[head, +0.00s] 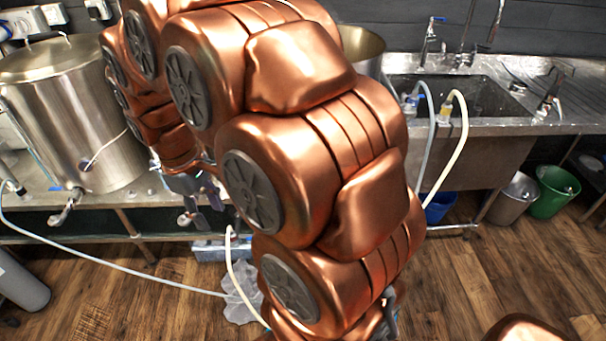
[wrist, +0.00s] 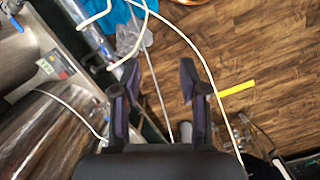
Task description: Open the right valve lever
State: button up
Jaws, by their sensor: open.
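My gripper (head: 203,204) hangs low at the front edge of the steel bench, right of the left pot, partly behind my copper arm. In the wrist view its two dark fingers (wrist: 160,78) are spread apart with nothing held between them. The left pot's valve (head: 66,206) sticks out low at its front, left of my gripper. Another metal fitting shows just beside my gripper, too small to tell whether it is a valve lever. In the wrist view, a yellow bar (wrist: 237,89) and blurred metal fittings (wrist: 244,132) lie right of the fingers; I cannot tell what they belong to.
The left steel pot (head: 70,115) stands on the bench; another pot (head: 362,44) is mostly hidden behind my arm. Pale hoses (head: 130,273) cross the floor area. A sink (head: 470,95) is at right, with a grey bin (head: 512,198) and a green bin (head: 555,192) below.

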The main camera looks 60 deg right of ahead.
jog(key=w+d+f+n+b, duration=0.1)
jog(key=w+d+f, duration=0.2)
jog(key=w+d, duration=0.35)
jog(key=w+d+f+n+h+b, duration=0.1)
jog(key=w+d+f, duration=0.3)
jog(key=d, duration=0.5)
jog(key=w+d+f+n, duration=0.1)
jog(key=w+d+f, duration=0.2)
jog(key=w+d, duration=0.35)
jog(key=s+d+f+n+g+b, duration=0.1)
jog(key=s+d+f, duration=0.1)
jog(key=d+f, duration=0.45)
jog(key=s+d+f+h, duration=0.15)
jog(key=d+f, duration=0.25)
jog(key=d, duration=0.6)
jog(key=s+d+f+n+g+b, duration=0.1)
jog(key=s+d+f, duration=0.1)
jog(key=d+f, duration=0.45)
jog(key=shift+s+d+f+p, duration=0.15)
jog(key=shift+s+d+f, duration=0.2)
jog(key=shift+d+f, duration=0.4)
jog(key=shift+s+d+f+p, duration=0.2)
jog(key=shift+s+d+f, duration=0.2)
jog(key=shift+f, duration=0.6)
jog(key=shift+s+d+f+p, duration=0.15)
jog(key=shift+s+d+f, duration=0.15)
jog(key=shift+d+f, duration=0.5)
jog(key=shift+a+f, duration=0.1)
jog(key=shift+a, duration=0.1)
grip_shut()
